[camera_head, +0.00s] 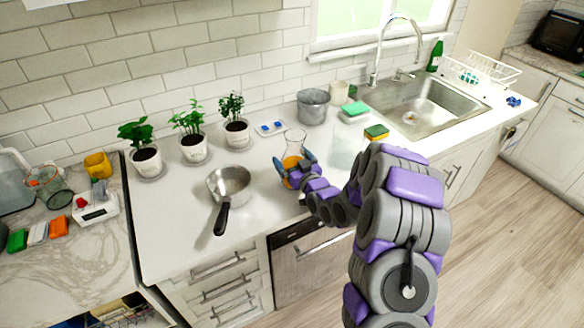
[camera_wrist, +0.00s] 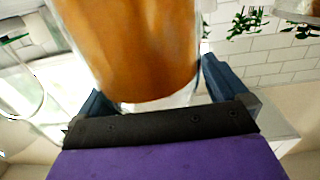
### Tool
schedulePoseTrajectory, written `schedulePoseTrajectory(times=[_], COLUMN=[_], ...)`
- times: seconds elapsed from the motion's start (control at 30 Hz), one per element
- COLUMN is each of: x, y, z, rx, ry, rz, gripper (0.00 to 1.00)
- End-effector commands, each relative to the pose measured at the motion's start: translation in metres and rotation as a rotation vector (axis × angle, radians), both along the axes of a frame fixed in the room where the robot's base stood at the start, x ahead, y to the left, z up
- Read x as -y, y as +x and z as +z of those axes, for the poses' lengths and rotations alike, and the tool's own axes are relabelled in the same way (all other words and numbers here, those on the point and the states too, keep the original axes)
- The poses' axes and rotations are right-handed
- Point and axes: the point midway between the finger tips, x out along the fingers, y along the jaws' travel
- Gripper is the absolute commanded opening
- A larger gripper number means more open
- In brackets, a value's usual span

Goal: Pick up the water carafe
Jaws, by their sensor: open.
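A glass carafe (camera_head: 295,142) with a flared clear neck and orange contents stands on the white counter, right of the pan. In the wrist view the orange-filled glass (camera_wrist: 135,50) is very close and fills the upper middle. My gripper (camera_head: 294,165) is at the carafe's lower body, with its dark blue fingers open on either side of it. In the wrist view my gripper (camera_wrist: 160,92) also has one finger on each side of the glass. I cannot tell whether either finger touches it. The fingers hide part of the carafe's lower body in the head view.
A steel pan (camera_head: 230,184) stands left of the carafe, its black handle toward the front edge. Several potted plants (camera_head: 191,148) line the wall. A metal pot (camera_head: 313,107) is behind, and a clear container (camera_head: 346,152) is to the right. The sink (camera_head: 415,112) lies farther right.

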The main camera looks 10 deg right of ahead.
Motion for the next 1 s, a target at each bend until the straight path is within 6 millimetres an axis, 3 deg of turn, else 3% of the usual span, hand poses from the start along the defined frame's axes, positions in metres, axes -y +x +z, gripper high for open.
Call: schedulePoseTrajectory(times=[0.17, 1.0], x=[0.0026, -0.0006], y=[-0.0004, -0.001], z=[-0.0004, -0.0014], rx=[-0.002, -0.004], ry=[0.003, 0.0], rz=[-0.001, 0.001], gripper=[1.0, 0.2])
